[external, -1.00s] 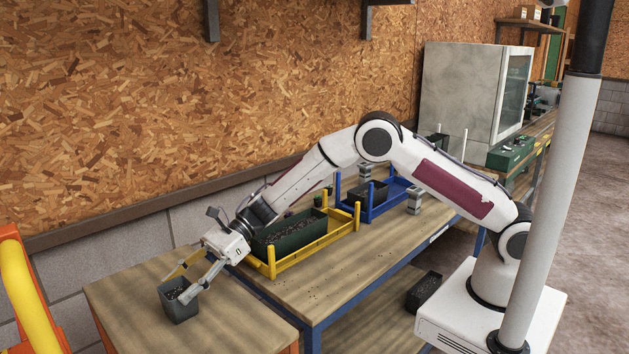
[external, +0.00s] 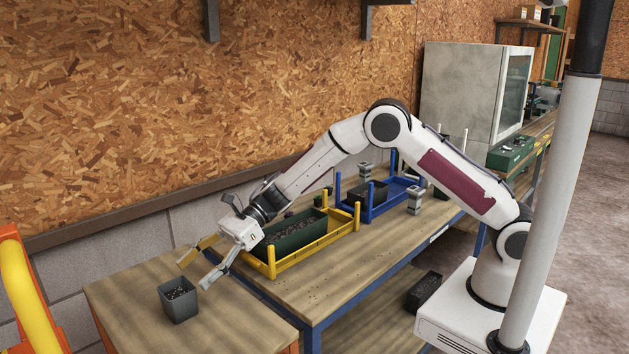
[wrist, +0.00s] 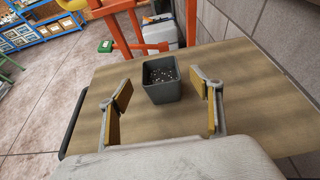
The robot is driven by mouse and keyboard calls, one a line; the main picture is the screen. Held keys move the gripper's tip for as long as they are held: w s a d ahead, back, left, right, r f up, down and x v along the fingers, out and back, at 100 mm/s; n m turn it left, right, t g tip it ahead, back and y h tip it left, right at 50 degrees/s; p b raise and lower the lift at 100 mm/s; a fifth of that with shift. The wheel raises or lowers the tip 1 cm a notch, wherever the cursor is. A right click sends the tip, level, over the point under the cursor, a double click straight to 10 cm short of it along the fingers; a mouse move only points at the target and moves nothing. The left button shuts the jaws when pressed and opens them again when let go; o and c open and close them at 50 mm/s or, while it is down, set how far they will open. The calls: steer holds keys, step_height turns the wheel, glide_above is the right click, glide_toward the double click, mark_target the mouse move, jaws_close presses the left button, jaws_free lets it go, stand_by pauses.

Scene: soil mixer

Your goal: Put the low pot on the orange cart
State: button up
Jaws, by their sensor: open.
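The low pot, a small dark grey square pot (external: 180,303) with dark speckled soil in it, stands upright on the wooden top of the orange cart (external: 125,305). In the wrist view the pot (wrist: 162,92) stands on the bare top of the cart (wrist: 245,75), near its far edge. My gripper (external: 196,272) is open and empty, above and behind the pot. In the wrist view its two fingers (wrist: 161,80) show left and right of the pot, with clear gaps.
A yellow rack (external: 315,245) with a long dark green planter (external: 293,240) stands on the workbench beside the cart. A blue rack (external: 385,210) with a dark box is further back. An orange and yellow frame (external: 22,285) is at the far left.

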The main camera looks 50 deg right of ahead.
steer(key=v, duration=0.7)
steer(key=shift+d, duration=0.2)
steer(key=shift+r, duration=0.15)
stand_by(0.5)
